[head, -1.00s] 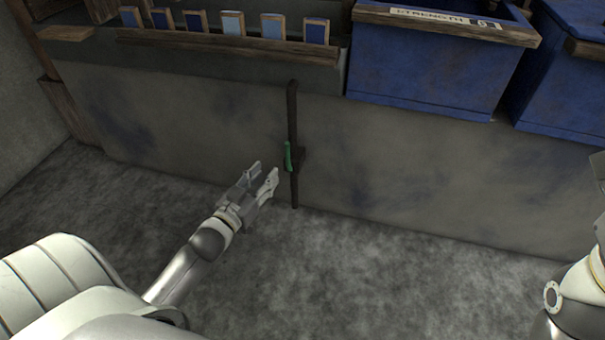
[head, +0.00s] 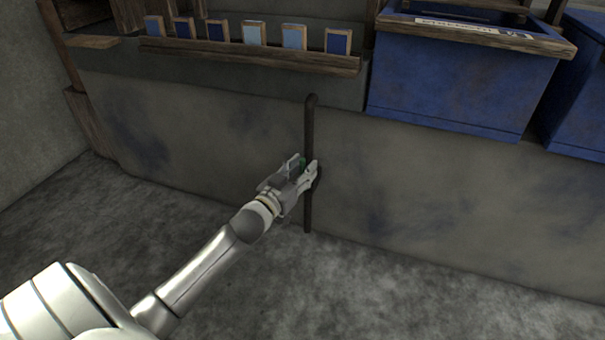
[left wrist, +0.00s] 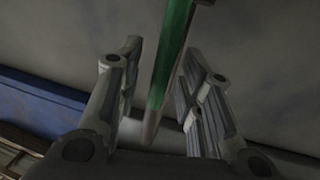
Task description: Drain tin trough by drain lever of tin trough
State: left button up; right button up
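The drain lever (head: 302,164) is a small green handle on a dark vertical pipe (head: 309,125) in front of the grey wall. In the left wrist view the green lever (left wrist: 172,50) runs between my left gripper's two fingers, with a gap on each side. My left gripper (head: 304,169) is open around the lever in the head view, with its fingers hiding much of it. I cannot tell for sure which vessel is the tin trough. My right gripper is not in view.
Blue vats (head: 455,85) stand at the upper right, one with a label. A wooden rail (head: 245,54) with several blue sample blocks runs at the upper left. The grey floor (head: 330,285) in front of the wall is clear.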

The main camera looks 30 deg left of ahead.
pick_arm(q)
jog(key=shift+w, duration=0.3)
jog(key=shift+c, duration=0.3)
grip_shut()
